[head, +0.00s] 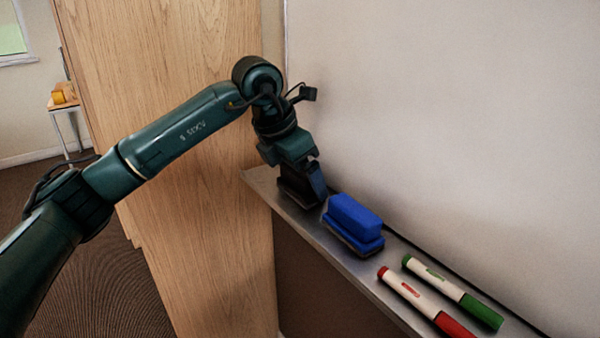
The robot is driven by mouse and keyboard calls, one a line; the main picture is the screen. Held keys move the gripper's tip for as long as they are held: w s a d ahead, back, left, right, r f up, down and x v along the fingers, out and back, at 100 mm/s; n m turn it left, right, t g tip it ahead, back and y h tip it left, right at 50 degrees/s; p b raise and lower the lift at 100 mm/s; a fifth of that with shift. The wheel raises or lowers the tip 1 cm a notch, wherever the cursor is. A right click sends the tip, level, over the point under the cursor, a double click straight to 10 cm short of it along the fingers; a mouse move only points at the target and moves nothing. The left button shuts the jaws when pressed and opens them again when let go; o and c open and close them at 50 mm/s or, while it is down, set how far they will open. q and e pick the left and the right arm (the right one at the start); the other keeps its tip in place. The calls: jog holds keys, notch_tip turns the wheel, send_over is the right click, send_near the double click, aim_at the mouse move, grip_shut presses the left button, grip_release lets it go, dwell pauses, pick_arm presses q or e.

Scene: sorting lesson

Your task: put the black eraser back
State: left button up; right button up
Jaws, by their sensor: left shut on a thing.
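The black eraser (292,192) is at the far left end of the metal ledge (322,236) under the whiteboard. My left gripper (304,182) points down at that end and is shut on the black eraser. The fingers and the gripper body hide much of the eraser. The eraser is on the ledge or very close above it; I cannot tell if it touches. My right gripper is not in view.
A blue eraser (355,220) lies on the ledge just right of my left gripper. A red marker (415,297) and a green marker (450,288) lie further right. The whiteboard (450,120) rises behind the ledge. A wooden cabinet (205,220) stands to the left.

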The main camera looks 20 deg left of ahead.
pick_arm(q)
jog(key=shift+f, duration=0.1)
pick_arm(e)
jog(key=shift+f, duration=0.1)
pick_arm(q)
jog(key=o, duration=0.6)
jog(key=shift+s+a+r, duration=0.1)
jog(key=shift+r, duration=0.5)
jog(key=v, duration=1.1)
jog(key=shift+p, duration=0.4)
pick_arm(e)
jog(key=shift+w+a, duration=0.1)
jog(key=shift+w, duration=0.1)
pick_arm(q)
jog(key=shift+s, duration=0.1)
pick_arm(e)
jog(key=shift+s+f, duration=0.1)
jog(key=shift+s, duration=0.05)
